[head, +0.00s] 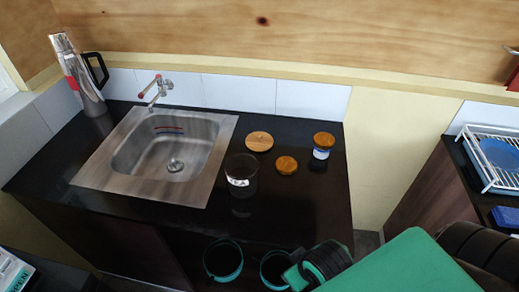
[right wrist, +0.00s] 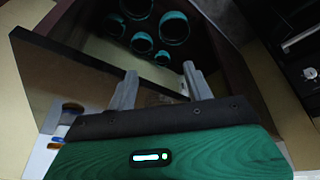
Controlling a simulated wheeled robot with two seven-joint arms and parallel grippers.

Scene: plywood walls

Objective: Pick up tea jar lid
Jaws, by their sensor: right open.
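Three round wooden lids show on the black counter in the head view. A larger pale lid (head: 259,141) lies flat at the back, and a smaller orange-brown lid (head: 287,165) lies in front of it. A third lid (head: 324,139) sits on a small jar (head: 321,154) at the right. A clear, lidless glass jar (head: 241,172) with a white label stands beside the sink. I cannot tell which lid is the tea jar's. My right gripper (right wrist: 160,86) is open and empty in the right wrist view, away from the lids. My left gripper is not in view.
The sink (head: 168,150) with a tap (head: 155,90) is left of the jars. A metal flask (head: 80,78) stands in the far left corner. A dish rack (head: 492,150) is at the right.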

